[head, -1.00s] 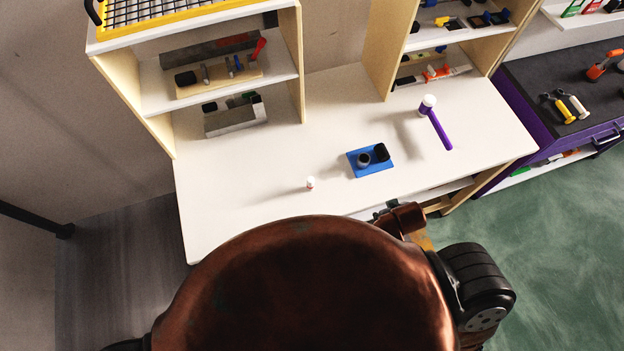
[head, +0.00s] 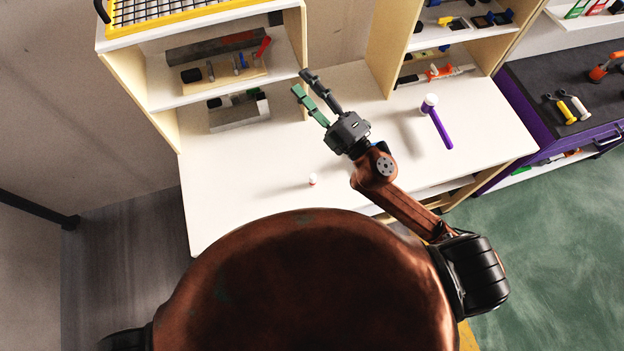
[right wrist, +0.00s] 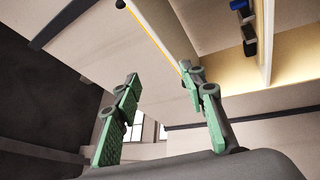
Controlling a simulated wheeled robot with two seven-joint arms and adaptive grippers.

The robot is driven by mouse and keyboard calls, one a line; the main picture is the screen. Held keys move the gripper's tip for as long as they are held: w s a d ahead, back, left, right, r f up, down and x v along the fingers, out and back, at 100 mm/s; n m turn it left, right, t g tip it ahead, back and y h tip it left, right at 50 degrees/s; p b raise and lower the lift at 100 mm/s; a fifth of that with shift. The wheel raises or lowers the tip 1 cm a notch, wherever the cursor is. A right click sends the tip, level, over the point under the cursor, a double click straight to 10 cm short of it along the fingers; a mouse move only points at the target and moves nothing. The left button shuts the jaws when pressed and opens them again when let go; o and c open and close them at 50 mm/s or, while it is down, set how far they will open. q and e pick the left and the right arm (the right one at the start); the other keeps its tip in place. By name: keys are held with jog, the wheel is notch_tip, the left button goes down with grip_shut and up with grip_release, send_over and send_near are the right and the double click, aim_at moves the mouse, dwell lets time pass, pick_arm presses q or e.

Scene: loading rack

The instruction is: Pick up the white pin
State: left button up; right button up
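A small white pin (head: 313,179) stands on the white table, left of my right forearm in the head view. It looks reddish at its base. My right gripper (head: 307,83) is open and empty. It reaches over the table toward the shelves, beyond the pin and apart from it. In the right wrist view its two green-padded fingers (right wrist: 165,115) are spread with nothing between them, and the pin is not seen there. My left gripper is not in view.
A white-and-purple mallet (head: 437,122) lies on the table (head: 235,190) at the right. A left shelf unit (head: 165,125) holds a wooden tool board and a grey box (head: 240,112). A blue holder is mostly hidden behind my right arm. The table's left front is clear.

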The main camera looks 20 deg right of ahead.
jog(key=s+a+n+g+y, duration=0.4)
jog(key=a+n+g+y, duration=0.15)
jog(key=a+n, duration=0.35)
jog(key=s+a+f+n+g+y, duration=0.2)
jog(key=s+a+f+n+g, duration=0.15)
jog(key=a+n+g, duration=0.2)
jog(key=n+g+h, duration=0.6)
jog(key=n+h, duration=0.5)
jog(key=h, duration=0.3)
send_over(315, 177)
jog(key=d, duration=0.2)
notch_tip(315, 177, down, 28)
jog(key=x, duration=0.2)
jog(key=p+x, duration=0.1)
jog(key=x, duration=0.1)
jog(key=s+p+x, duration=0.1)
jog(key=x, duration=0.1)
jog(key=shift+w+a+f, duration=0.1)
jog(key=shift+a+f, duration=0.05)
jog(key=shift+a, duration=0.1)
jog(key=shift+w+a+f+y, duration=0.15)
jog(key=shift+f+y, duration=0.1)
jog(key=shift+f, duration=0.2)
grip_shut()
